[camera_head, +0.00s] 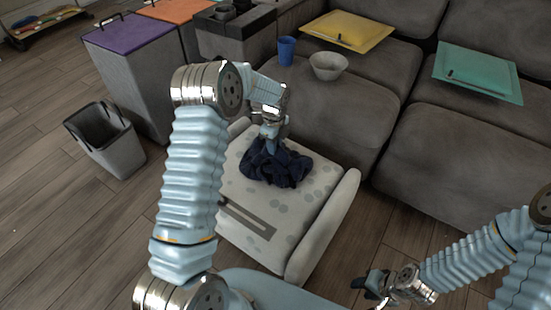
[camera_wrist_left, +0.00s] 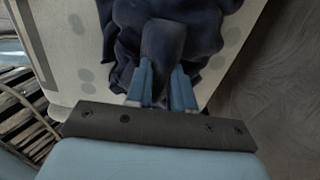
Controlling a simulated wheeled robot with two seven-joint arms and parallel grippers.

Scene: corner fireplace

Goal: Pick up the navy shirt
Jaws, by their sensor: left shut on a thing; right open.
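The navy shirt (camera_head: 282,168) lies crumpled in a heap on a pale spotted ottoman (camera_head: 317,204). My left gripper (camera_head: 270,146) reaches down onto the top of the shirt from above. In the left wrist view, its two blue fingers (camera_wrist_left: 162,85) are shut on a raised fold of the navy shirt (camera_wrist_left: 195,35). The rest of the shirt still rests on the ottoman. My right gripper (camera_head: 370,284) is low at the bottom right, open and empty, away from the shirt.
A grey bin (camera_head: 106,139) and a purple-lidded box (camera_head: 128,34) stand at left.

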